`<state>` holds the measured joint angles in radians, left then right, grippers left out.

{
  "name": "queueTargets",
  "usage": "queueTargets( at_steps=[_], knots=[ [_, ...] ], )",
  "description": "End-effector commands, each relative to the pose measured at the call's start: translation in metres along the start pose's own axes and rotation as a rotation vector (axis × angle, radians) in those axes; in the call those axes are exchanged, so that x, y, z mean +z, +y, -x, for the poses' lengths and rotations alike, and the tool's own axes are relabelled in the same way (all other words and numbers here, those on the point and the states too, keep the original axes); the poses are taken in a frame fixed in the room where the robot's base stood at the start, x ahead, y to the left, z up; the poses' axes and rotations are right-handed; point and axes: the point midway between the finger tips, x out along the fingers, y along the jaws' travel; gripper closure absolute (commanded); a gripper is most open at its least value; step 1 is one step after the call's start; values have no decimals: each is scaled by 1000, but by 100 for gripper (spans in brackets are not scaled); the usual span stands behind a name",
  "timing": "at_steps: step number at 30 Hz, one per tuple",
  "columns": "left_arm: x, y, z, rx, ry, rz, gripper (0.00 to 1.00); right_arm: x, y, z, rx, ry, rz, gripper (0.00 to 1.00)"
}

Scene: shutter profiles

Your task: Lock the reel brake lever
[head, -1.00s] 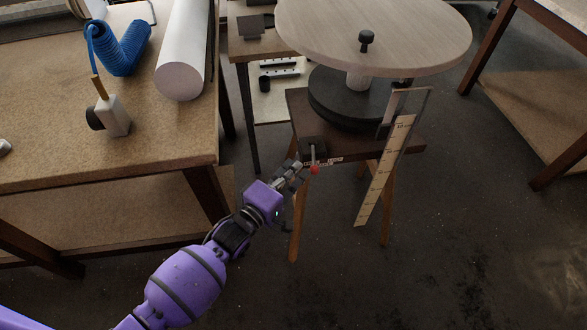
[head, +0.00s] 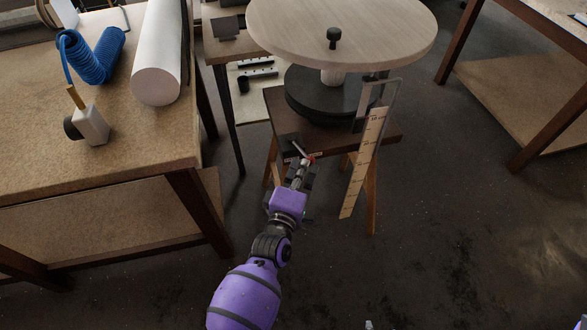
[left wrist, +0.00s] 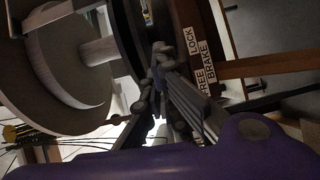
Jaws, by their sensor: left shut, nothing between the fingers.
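The brake lever (head: 301,150) is a thin metal bar with a red knob (head: 311,157). It sits at the front edge of the dark wooden reel stand (head: 345,132) and points to the lower right. My left gripper (head: 304,168) is shut and empty, with its fingertips right at the knob; I cannot tell whether they touch it. In the left wrist view the fingers (left wrist: 160,75) reach toward the stand. A label (left wrist: 198,64) there reads LOCK, FREE and BRAKE. The lever is not clearly visible in that view.
A round wooden reel disc (head: 345,28) with a black knob overhangs the stand above a black base (head: 330,98). A ruler strip (head: 362,165) hangs at the stand's right. A workbench (head: 150,140) stands at the left. The floor in front is clear.

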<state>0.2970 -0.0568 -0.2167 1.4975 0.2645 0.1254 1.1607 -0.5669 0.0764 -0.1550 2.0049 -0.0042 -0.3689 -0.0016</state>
Motion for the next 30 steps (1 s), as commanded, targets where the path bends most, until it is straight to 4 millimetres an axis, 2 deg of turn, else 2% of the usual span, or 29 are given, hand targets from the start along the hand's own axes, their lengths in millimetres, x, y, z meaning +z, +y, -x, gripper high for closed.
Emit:
queueTargets(
  at_steps=[9,30],
  knots=[
    [11,0,-8,-1,0,1,100,2,0,-1,0,-4,1,60],
    [12,0,-10,-1,0,0,100,-2,0,-3,-1,3,2,60]
  ],
)
